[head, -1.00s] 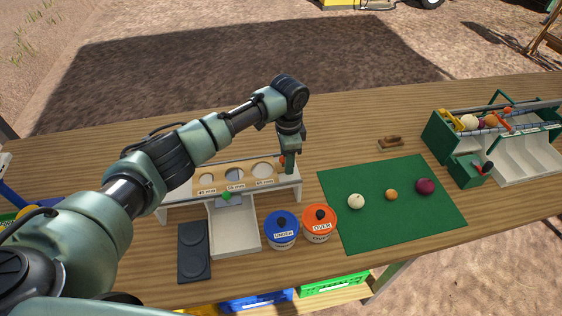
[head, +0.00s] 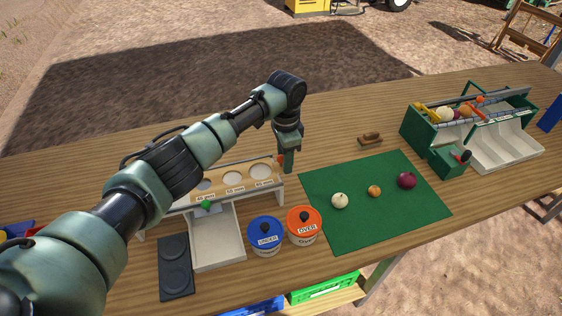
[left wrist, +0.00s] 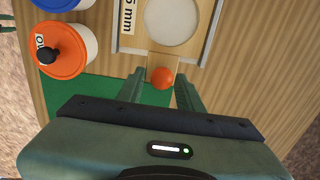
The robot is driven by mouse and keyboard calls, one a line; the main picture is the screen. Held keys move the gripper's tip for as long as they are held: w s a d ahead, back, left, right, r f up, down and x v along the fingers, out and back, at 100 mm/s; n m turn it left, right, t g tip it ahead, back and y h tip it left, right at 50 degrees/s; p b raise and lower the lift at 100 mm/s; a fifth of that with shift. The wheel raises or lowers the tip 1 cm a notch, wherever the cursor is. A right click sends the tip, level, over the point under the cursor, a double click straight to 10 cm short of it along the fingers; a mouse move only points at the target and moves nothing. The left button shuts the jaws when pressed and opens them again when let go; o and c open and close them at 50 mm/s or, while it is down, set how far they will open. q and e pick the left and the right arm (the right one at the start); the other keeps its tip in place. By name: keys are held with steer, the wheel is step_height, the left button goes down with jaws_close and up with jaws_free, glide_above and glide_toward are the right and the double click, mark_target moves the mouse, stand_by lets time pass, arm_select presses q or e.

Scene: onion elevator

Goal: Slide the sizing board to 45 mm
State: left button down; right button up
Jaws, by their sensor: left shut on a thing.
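The wooden sizing board (head: 247,181) lies in a white stand (head: 275,192), with round holes labelled 45 mm, 55 mm and 65 mm. The 45 mm label (head: 205,197) is just above a green knob (head: 207,205) on the stand's front, over the white tray (head: 217,240). My left gripper (head: 288,167) is at the board's right end, shut on its orange knob (left wrist: 162,77). In the left wrist view its fingers (left wrist: 160,92) stand either side of the knob, on a tab past the stand's end. My right gripper is out of view.
Blue UNDER (head: 265,237) and orange OVER (head: 304,227) jars stand in front. A dark plate (head: 175,267) lies left of the tray. A green mat (head: 345,220) holds three round vegetables. A green-and-white sorter (head: 480,130) stands far right. Table behind the stand is clear.

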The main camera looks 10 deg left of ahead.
arm_select(q)
steer(key=shift+w+d+r, duration=0.1)
steer(key=shift+r, duration=0.05)
steer(key=c, duration=0.8)
jaws_free()
steer(key=shift+c, duration=0.2)
step_height(320, 180, up, 6)
steer(key=p, duration=0.6)
steer(key=shift+p, duration=0.4)
steer(key=shift+f, duration=0.2)
